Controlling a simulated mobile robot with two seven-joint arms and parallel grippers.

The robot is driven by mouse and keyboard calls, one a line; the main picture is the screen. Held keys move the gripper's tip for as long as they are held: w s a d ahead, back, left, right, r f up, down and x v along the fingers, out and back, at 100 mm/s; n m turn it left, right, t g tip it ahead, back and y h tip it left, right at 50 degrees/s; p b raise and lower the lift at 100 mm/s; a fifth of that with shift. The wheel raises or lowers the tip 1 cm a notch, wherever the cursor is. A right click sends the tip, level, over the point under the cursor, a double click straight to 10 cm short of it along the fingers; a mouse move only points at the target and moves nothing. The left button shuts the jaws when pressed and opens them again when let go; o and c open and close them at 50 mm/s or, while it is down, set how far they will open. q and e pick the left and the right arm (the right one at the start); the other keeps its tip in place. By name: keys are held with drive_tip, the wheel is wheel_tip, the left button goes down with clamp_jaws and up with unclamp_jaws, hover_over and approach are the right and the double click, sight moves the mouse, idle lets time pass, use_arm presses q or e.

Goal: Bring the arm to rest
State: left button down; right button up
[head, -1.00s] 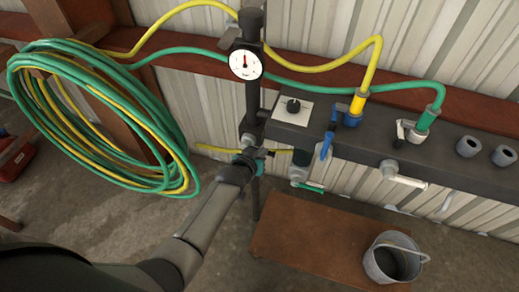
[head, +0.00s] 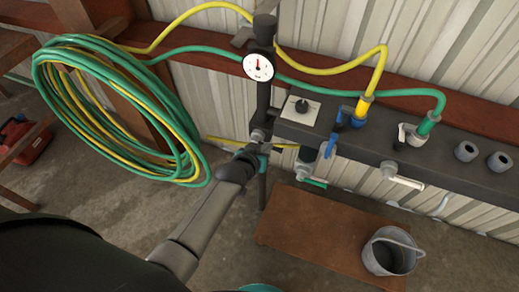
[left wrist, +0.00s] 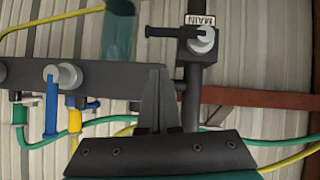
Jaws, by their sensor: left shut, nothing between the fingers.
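My left arm reaches in from the lower left of the head view. Its gripper (head: 256,152) is in front of the dark upright pipe (head: 263,100), below the round white gauge (head: 258,67). In the left wrist view the gripper's fingers (left wrist: 159,75) are shut together with nothing between them. They overlap the dark horizontal pipe there; I cannot tell whether they touch it. In the head view the wrist hides this spot. My right gripper is not in view.
A green and yellow hose coil (head: 110,110) hangs close on the left. The dark manifold (head: 375,150) carries a blue-handled valve (head: 335,130) and several fittings. Below stand a brown bench (head: 315,240) and a grey bucket (head: 390,252). A red can (head: 25,140) is far left.

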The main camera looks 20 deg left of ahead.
use_arm(q)
drive_tip(key=shift+d+p+v, duration=0.15)
drive_tip(key=shift+p+v, duration=0.2)
drive_tip(key=shift+v, duration=1.15)
drive_tip(key=shift+d+p+v, duration=0.1)
drive_tip(key=shift+p+v, duration=0.25)
drive_tip(key=shift+v, duration=1.1)
drive_tip(key=s+f+g+b, duration=0.1)
drive_tip(key=s+f+b, duration=0.1)
drive_tip(key=s+f, duration=0.45)
drive_tip(key=s+f+m+g+b, duration=0.1)
drive_tip(key=s+f+g+b, duration=0.15)
drive_tip(key=f, duration=0.65)
drive_tip(key=s+f+g+b, duration=0.1)
drive_tip(key=s+f+b, duration=0.1)
drive_tip(key=s+f, duration=0.45)
drive_tip(key=s+a+f+m+g+b, duration=0.1)
drive_tip(key=s+a+f+g+b, duration=0.1)
drive_tip(key=s+f, duration=0.7)
drive_tip(key=s+a+f+m+g+y+b, duration=0.1)
drive_tip(key=s+a+f+g+b, duration=0.1)
drive_tip(key=s+f, duration=0.7)
drive_tip(key=s+g+b, duration=0.1)
drive_tip(key=s, duration=0.4)
drive_tip(key=shift+a+f+g+y+b, duration=0.2)
drive_tip(key=shift+f+g+y+b, duration=0.1)
drive_tip(key=shift+g+b, duration=0.05)
drive_tip(key=shift+w, duration=0.2)
